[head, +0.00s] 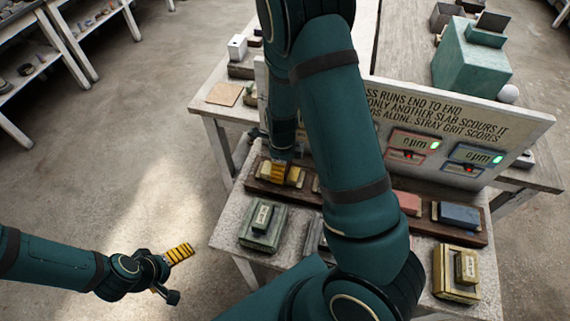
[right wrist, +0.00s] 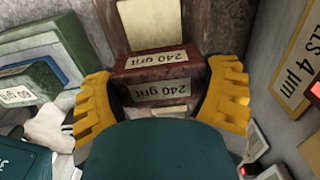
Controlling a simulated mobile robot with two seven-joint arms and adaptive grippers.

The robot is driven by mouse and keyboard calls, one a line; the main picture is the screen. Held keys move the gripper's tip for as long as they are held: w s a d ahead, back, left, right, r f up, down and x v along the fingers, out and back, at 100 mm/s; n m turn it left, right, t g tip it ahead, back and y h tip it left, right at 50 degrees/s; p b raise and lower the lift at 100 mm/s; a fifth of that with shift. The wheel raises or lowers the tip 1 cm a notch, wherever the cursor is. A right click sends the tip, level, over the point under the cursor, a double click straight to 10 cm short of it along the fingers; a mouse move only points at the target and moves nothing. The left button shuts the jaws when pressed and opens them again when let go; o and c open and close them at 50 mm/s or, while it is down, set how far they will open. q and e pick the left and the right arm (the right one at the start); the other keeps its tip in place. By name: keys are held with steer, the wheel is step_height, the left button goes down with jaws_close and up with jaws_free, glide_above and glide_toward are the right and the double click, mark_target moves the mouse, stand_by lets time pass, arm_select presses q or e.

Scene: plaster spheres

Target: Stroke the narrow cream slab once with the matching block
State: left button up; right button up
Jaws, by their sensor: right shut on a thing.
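My right gripper (head: 279,172) is over the left end of the dark wooden rack in the head view. In the right wrist view its yellow fingers (right wrist: 162,105) are shut on a dark red block (right wrist: 130,86) with white "240 grit" labels. A pale cream slab (right wrist: 150,25) lies just beyond the block there; I cannot tell whether they touch. A cream piece (head: 296,176) also shows beside the fingers in the head view, partly hidden. My left gripper (head: 175,273) is open and empty, over the floor left of the table.
A green piece marked 60 grit (right wrist: 30,88) stands at the left in the wrist view. A lettered sign board (head: 480,120) stands behind the rack. My right arm hides the middle.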

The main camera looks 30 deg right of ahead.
mark_target(267, 167)
steer(key=shift+w+a, duration=0.25)
steer(key=shift+w, duration=0.1)
steer(key=shift+w+a, duration=0.1)
steer(key=shift+a, duration=0.05)
steer(key=shift+w+a+p, duration=0.25)
steer(key=shift+p, duration=0.1)
steer(key=shift+w, duration=0.1)
steer(key=shift+w+a, duration=0.3)
steer(key=shift+w+p, duration=0.1)
steer(key=shift+p, duration=0.25)
steer(key=shift+w+a, duration=0.25)
steer(key=shift+a, duration=0.05)
steer(key=shift+w+a+p, duration=0.35)
